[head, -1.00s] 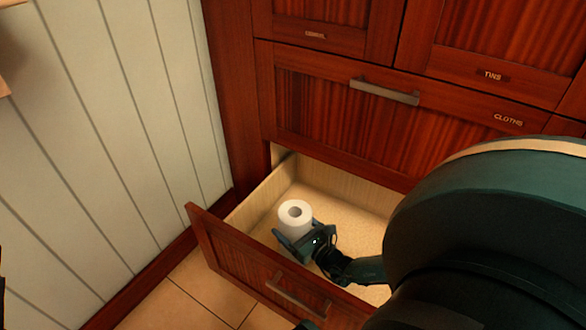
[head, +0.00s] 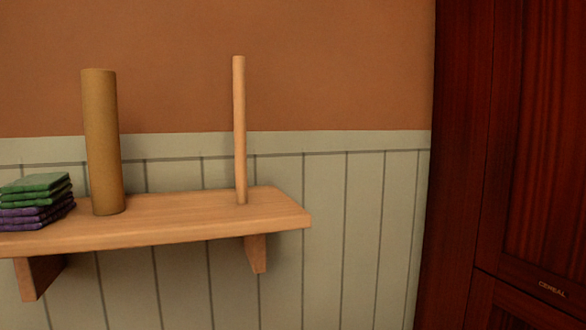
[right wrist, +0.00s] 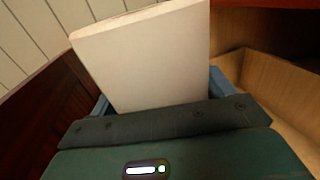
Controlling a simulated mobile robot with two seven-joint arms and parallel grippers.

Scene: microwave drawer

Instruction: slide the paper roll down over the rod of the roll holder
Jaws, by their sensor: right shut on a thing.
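The white paper roll (right wrist: 145,55) fills the middle of the right wrist view. My right gripper (right wrist: 160,93) is shut on it, with a blue finger on each side. The roll's hole and lower end are hidden there. In the head view, the roll holder's thin wooden rod (head: 239,130) stands upright and bare near the right end of a wooden shelf (head: 180,222). No gripper shows in the head view, and my left gripper is in neither view.
A thick brown cardboard tube (head: 102,142) stands on the shelf left of the rod. Folded green and purple cloths (head: 37,201) lie at the left. A dark red cabinet (head: 510,150) stands at the right. The open drawer's pale wall (right wrist: 270,95) shows beside the roll.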

